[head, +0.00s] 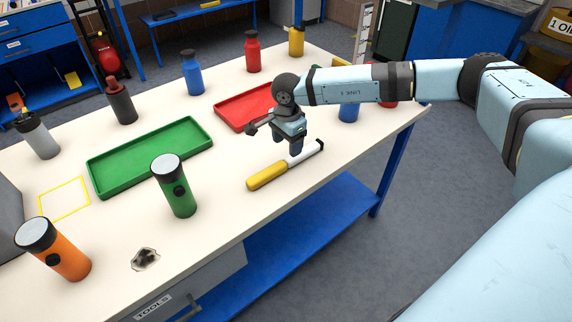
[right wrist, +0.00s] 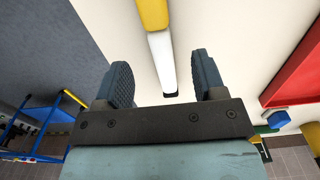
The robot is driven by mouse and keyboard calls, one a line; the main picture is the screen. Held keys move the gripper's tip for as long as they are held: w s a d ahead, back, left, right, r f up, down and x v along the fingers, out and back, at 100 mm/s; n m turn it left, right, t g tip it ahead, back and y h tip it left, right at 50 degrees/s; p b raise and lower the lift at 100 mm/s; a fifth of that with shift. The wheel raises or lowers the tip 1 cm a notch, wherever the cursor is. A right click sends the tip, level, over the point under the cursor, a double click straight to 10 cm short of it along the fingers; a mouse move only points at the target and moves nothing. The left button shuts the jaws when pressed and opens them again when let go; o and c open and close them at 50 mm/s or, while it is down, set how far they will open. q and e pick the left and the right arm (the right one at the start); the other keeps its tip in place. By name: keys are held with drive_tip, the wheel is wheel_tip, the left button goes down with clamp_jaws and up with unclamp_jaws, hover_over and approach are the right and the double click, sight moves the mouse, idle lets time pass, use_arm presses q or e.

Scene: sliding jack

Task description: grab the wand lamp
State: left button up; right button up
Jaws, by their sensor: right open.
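The wand lamp (head: 268,176) lies on the workbench near its front edge, with a yellow handle at the left and a white tube ending in a dark tip at the right. My right gripper (head: 293,148) is over the white tube, pointing down, and hides part of it. In the right wrist view, the lamp's white tube (right wrist: 160,55) runs between the two open fingers of my right gripper (right wrist: 163,76). Neither finger is seen closed on it. My left gripper is not in view.
The workbench (head: 235,210) holds a green tray (head: 150,157), a red tray (head: 232,112), a green flashlight (head: 178,195), an orange flashlight (head: 62,255) and several bottles. Bare tabletop lies around the wand lamp.

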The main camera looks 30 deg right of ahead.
sight(286, 160)
drive_tip(key=shift+s+a+f, duration=0.1)
drive_tip(key=shift+a+f, duration=0.05)
drive_tip(key=shift+f, duration=1.6)
drive_tip(key=shift+a+f, duration=0.1)
drive_tip(key=shift+f, duration=1.6)
drive_tip(key=c, duration=1.1)
drive_tip(key=shift+r, duration=0.1)
drive_tip(key=shift+c, duration=0.2)
